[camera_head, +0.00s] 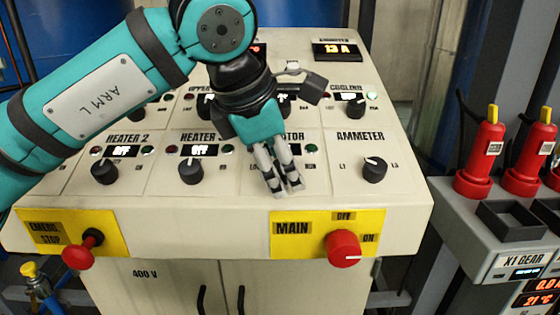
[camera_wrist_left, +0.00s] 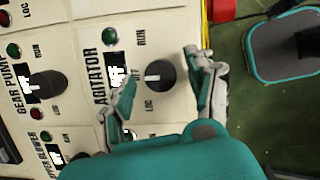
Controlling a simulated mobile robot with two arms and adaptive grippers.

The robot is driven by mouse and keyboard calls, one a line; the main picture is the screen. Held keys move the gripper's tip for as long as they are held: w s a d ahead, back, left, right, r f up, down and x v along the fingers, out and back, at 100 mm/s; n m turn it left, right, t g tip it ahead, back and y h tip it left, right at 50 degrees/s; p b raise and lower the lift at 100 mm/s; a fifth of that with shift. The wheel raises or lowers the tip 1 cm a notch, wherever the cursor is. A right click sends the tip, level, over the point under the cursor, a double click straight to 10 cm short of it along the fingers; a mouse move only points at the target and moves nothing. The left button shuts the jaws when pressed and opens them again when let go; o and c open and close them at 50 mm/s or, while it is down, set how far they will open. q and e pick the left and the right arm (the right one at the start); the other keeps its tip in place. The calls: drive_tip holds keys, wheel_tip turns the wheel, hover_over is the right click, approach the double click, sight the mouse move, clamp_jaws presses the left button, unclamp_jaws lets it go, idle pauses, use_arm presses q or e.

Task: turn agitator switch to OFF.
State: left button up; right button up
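In the left wrist view the agitator switch (camera_wrist_left: 160,75), a round black knob, sits between the two fingers of my left gripper (camera_wrist_left: 161,68). Its white mark points left, toward the small display (camera_wrist_left: 114,72), which is partly covered by a finger. The label AGITATOR (camera_wrist_left: 99,78) stands beside it, with RUN and LOC on either side of the knob. The fingers are apart, with a visible gap to the knob on each side. In the head view my left gripper (camera_head: 286,189) points down at the panel and hides the agitator switch and part of its label.
The ammeter knob (camera_head: 374,169) is right of the gripper and the heater 3 knob (camera_head: 191,171) left. The red main switch (camera_head: 343,248) and the emergency stop (camera_head: 82,249) are on the panel's front. In the wrist view the gear pump knob (camera_wrist_left: 47,86) lies left.

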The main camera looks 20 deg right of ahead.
use_arm(q)
drive_tip(key=v, duration=1.2)
drive_tip(key=shift+a, duration=0.1)
